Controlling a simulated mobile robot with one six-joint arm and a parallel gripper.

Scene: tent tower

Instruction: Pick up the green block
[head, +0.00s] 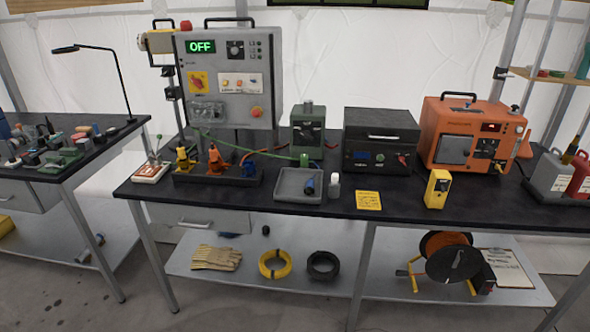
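I cannot tell for sure which thing is the green block. A small bright green piece (304,160) sits at the end of a green cable, at the front foot of a grey-green box-shaped unit (308,127) on the main workbench. On the left bench, a dark green, block-like piece (62,159) lies near the front edge among small tools and parts. It is too small to make out well. My gripper is not in view.
The black-topped workbench (400,200) also holds a grey control panel (228,85) reading OFF, a grey tray (283,196), a white bottle (334,186), a black box (381,138), an orange unit (453,150) and a yellow device (437,189). A lamp (120,75) stands over the left bench (110,128).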

